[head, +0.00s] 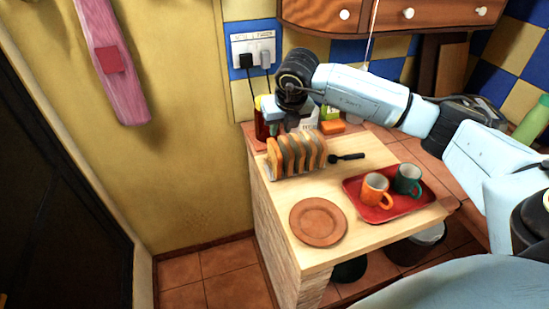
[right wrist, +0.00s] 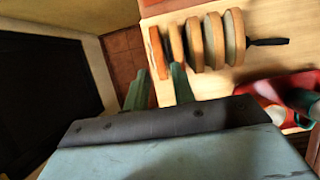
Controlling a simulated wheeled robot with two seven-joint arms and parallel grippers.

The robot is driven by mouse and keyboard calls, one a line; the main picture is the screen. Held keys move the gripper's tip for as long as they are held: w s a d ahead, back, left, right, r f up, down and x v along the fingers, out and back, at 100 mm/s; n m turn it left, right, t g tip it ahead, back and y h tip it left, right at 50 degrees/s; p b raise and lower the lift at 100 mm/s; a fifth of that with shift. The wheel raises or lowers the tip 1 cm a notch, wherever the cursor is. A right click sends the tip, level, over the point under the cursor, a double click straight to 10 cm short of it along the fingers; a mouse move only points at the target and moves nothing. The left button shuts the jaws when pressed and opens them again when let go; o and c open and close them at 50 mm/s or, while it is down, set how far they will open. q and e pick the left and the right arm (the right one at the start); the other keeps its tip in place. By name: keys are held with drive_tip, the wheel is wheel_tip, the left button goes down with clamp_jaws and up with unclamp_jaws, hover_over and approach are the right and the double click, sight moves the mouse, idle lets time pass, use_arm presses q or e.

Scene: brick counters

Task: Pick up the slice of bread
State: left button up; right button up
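Several slices of bread (head: 296,154) stand upright in a row, as in a rack, on the wooden counter (head: 284,229). In the right wrist view the row of slices (right wrist: 215,40) is at the top, edge-on. My right gripper (right wrist: 160,74) is open there, with two greenish fingers apart. The leftmost slice (right wrist: 158,50) appears between the fingertips, one finger on each side; I cannot tell whether they touch it. In the head view my right gripper (head: 279,117) is just behind and above the row, its fingertips not clear. My left gripper is not in view.
A red tray (head: 388,213) with an orange mug (head: 375,190) and a green mug (head: 407,179) stands to the right. An empty brown plate (head: 318,222) lies in front. A dark-handled utensil (head: 347,157) lies beside the bread. Small containers stand behind, near the wall.

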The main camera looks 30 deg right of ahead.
sight(275, 145)
drive_tip(key=x, duration=0.7)
drive_tip(key=shift+s+a+f+p, duration=0.1)
drive_tip(key=shift+a+f+p, duration=0.15)
drive_tip(key=shift+p, duration=0.05)
drive_tip(key=shift+c, duration=0.3)
clamp_jaws()
